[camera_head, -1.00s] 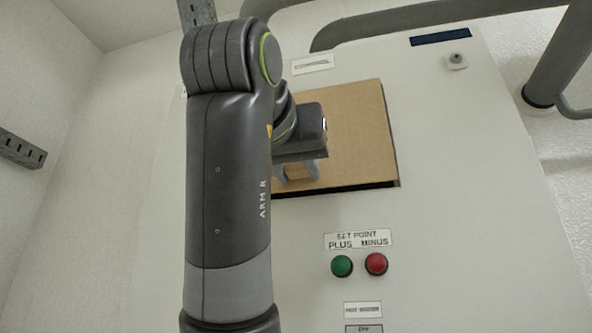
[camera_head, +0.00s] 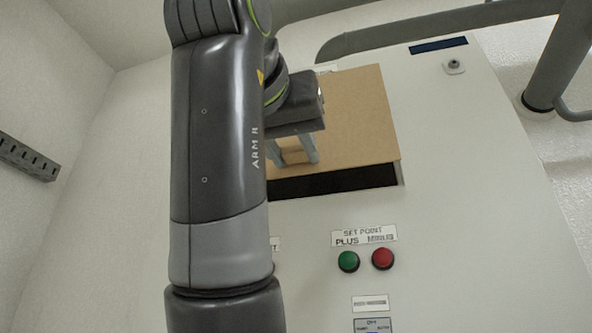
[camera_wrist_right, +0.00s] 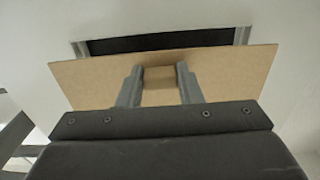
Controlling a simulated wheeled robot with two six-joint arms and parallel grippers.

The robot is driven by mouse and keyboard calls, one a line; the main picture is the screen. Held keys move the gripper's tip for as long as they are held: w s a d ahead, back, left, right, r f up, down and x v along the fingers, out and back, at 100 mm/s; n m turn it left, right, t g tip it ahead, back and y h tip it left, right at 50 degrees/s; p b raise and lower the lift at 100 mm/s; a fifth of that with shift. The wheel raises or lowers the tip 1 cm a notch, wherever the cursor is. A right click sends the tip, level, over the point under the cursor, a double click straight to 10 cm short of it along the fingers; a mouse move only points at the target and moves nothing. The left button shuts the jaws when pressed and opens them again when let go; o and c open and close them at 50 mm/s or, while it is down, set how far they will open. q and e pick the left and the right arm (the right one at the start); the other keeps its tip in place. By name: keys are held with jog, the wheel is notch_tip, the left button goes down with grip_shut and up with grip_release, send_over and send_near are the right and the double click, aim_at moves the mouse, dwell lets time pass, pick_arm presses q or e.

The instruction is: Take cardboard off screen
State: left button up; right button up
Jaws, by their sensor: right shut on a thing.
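The cardboard (camera_head: 355,120) is a flat brown sheet in front of the screen on the pale cabinet. Its lower edge stands above the bottom of the dark screen (camera_head: 340,180), so a black strip shows below it. My right gripper (camera_head: 297,158) is shut on the small cardboard block on the sheet's face. In the right wrist view the fingers (camera_wrist_right: 160,85) grip this block (camera_wrist_right: 158,84) from both sides, and the dark screen opening (camera_wrist_right: 150,43) shows past the sheet's edge. My left gripper is not in view.
A green button (camera_head: 348,261) and a red button (camera_head: 383,258) sit below the screen under a set point label (camera_head: 364,236). Grey pipes (camera_head: 440,32) run above the cabinet, and a thick pipe (camera_head: 560,60) stands at the right.

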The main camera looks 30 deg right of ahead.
jog(key=shift+b+v, duration=1.2)
jog(key=shift+v, duration=1)
jog(key=shift+b+v, duration=0.6)
jog(key=shift+v, duration=0.9)
